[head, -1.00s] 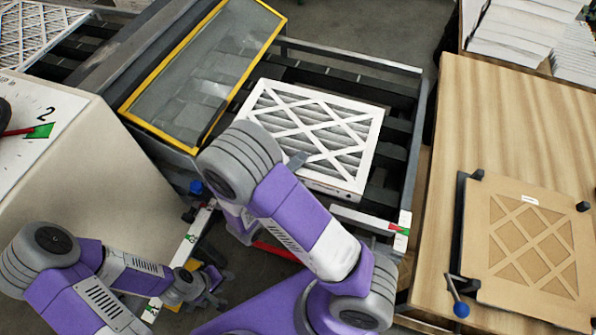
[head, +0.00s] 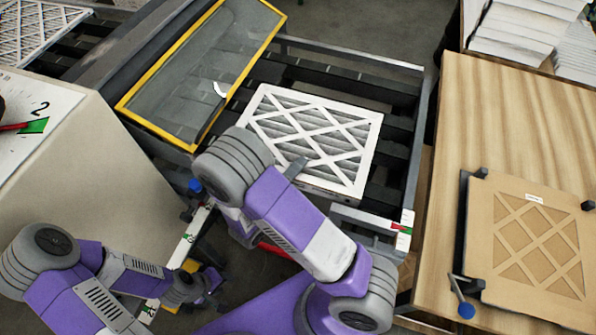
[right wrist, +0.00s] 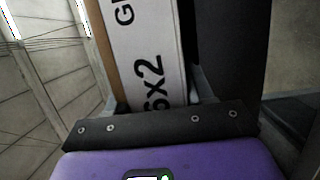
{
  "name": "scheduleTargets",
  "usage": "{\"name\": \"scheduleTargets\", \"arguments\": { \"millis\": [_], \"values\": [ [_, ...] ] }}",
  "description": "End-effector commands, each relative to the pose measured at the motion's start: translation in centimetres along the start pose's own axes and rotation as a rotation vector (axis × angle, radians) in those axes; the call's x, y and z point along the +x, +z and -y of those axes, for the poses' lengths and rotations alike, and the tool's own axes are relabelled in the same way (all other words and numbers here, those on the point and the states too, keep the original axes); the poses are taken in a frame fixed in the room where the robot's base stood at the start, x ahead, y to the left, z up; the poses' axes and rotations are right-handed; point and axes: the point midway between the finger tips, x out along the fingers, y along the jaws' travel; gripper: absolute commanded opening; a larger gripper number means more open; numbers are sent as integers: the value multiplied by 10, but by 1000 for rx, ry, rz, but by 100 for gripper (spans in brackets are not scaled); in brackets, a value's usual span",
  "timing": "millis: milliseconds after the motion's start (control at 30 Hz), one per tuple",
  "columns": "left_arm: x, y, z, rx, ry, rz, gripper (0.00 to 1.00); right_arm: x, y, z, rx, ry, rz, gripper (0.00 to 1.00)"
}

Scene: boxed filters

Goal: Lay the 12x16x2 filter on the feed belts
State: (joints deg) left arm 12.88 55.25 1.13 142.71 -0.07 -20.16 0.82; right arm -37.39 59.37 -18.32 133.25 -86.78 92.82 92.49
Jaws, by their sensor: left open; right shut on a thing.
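The white-framed pleated filter (head: 318,128) is level over the dark feed belts (head: 390,95), in front of the yellow-edged hood. I cannot tell whether its underside touches them. My right gripper (head: 297,168) is shut on the filter's near edge; my arm hides part of that side. In the right wrist view the filter's edge (right wrist: 145,50), with print ending "6X2", sits between the fingers. My left gripper (head: 207,288) is open and empty, low at the left, away from the filter.
The clear hood (head: 205,75) stands left of the filter. A wooden table (head: 480,120) at the right holds a brown cardboard piece (head: 538,240) with a lattice pattern between black stops. A pale cabinet with a dial (head: 35,115) is at the left. Another filter (head: 40,35) lies far left.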

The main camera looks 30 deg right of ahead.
Motion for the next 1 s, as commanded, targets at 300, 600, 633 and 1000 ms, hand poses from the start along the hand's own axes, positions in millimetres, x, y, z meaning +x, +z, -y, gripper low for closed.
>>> {"name": "scheduleTargets", "arguments": {
  "millis": [300,600,633,1000],
  "values": [
    [0,0,0,0,0,0,43,-1,1,6,-6,-20,-1,63],
    [-13,0,-5,0,0,-1,43,-13,-1,-7,-4,-20,-7,63],
    [-10,0,-4,0,0,-1,43,-21,-1,-6,-4,-20,-9,63],
    [0,0,0,0,0,0,43,-101,0,-8,-3,-14,-5,63]
  ]
}}
